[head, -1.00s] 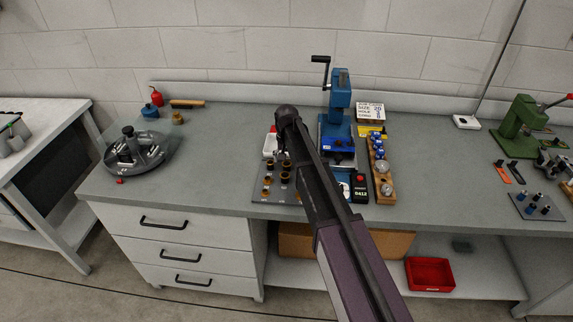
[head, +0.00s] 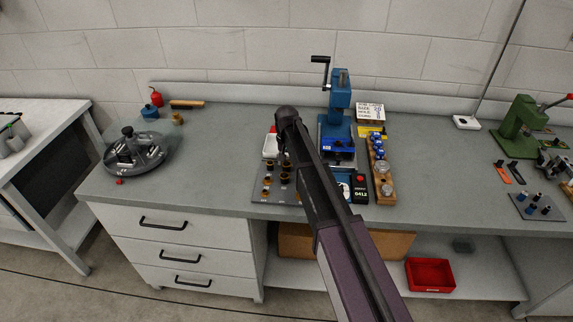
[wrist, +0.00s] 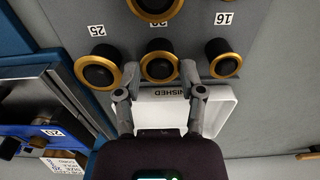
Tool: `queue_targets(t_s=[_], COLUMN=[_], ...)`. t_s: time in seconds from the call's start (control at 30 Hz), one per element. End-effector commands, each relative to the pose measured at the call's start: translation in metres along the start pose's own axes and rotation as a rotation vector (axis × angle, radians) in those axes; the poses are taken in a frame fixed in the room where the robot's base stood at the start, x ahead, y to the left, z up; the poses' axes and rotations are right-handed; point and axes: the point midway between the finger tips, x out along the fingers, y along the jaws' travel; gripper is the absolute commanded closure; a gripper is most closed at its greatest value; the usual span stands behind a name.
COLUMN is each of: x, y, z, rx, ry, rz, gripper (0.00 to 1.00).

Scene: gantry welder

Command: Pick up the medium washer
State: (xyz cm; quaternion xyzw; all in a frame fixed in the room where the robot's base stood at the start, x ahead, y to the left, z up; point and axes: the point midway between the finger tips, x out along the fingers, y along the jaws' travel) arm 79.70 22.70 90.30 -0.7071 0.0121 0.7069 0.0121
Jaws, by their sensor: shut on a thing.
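The grey board (wrist: 190,20) carries black round pieces with brass-coloured rims, beside labels 25, 20 and 16. In the wrist view, the medium washer (wrist: 160,66) is the middle one of the nearer row, black-centred with a brass rim. A larger one (wrist: 98,68) is on its left and a smaller one (wrist: 223,60) on its right. My gripper (wrist: 160,74) has a fingertip on each side of the middle washer and is shut on it. I cannot tell whether it is lifted. In the head view, my arm partly hides the board (head: 262,190) and my gripper (head: 284,158).
A white tray (wrist: 222,110) with partly hidden lettering "NISHED" lies under my fingers. A blue press (head: 340,95) stands right of the board, with a wooden block (head: 383,190) of blue-topped pieces beside it. A round fixture (head: 138,155) is at left. The bench between is clear.

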Motion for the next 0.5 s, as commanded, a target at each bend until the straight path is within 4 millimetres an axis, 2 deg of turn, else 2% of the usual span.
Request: queue_targets(t_s=[0.5], x=[-0.0036], y=[0.0], z=[0.0001], rx=[0.0], ry=[0.0], rz=[0.0], gripper=[0.62])
